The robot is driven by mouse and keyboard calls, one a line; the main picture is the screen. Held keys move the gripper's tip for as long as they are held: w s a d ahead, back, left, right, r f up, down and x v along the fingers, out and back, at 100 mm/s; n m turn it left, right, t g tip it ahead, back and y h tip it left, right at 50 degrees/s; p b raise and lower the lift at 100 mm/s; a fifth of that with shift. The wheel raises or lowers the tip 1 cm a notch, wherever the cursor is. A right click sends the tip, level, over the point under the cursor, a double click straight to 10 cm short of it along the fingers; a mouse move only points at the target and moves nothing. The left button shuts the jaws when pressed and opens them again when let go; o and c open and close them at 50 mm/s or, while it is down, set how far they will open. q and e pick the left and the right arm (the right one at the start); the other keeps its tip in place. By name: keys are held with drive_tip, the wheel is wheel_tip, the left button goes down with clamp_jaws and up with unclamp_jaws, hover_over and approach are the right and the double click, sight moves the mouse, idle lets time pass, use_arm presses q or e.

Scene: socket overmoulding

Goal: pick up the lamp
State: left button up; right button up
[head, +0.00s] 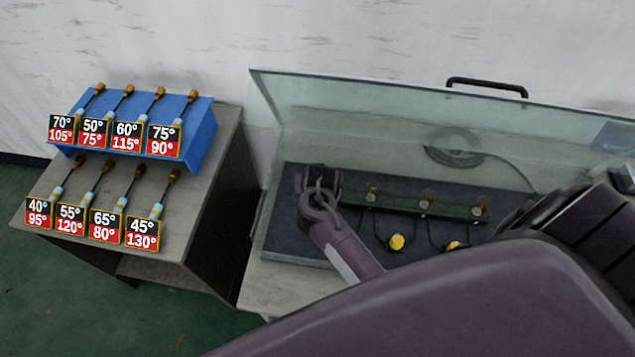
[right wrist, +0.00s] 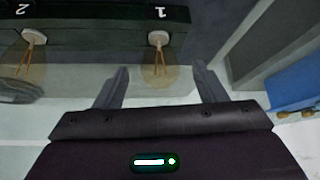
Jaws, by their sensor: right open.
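Clear glass lamps with orange filaments hang from white sockets on a dark rail (head: 400,207). In the right wrist view, the lamp at number 1 (right wrist: 160,74) stands between the spread fingertips of my right gripper (right wrist: 163,82), and I see a gap on each side of it. The lamp at number 2 (right wrist: 28,62) is at the left. In the head view, my right gripper (head: 318,184) is at the left end of the rail; its fingers and the lamp there are not clear. My left gripper is not in view.
A glass screen (head: 350,120) with a black handle (head: 487,85) stands around the rail's dark tray (head: 283,238). Yellow pieces (head: 396,242) sit in front of the rail. A blue rack (head: 203,128) and several temperature-labelled tools stand on a side table (head: 190,235) at left.

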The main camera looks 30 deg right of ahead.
drive_tip(key=shift+x, duration=1.5)
drive_tip(key=shift+c, duration=0.4)
drive_tip(key=shift+r, duration=0.1)
drive_tip(key=c, duration=0.4)
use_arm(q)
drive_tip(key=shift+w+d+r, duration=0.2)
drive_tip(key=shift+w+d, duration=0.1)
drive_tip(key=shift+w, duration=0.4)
use_arm(e)
drive_tip(key=c, duration=0.5)
drive_tip(key=shift+c, duration=0.2)
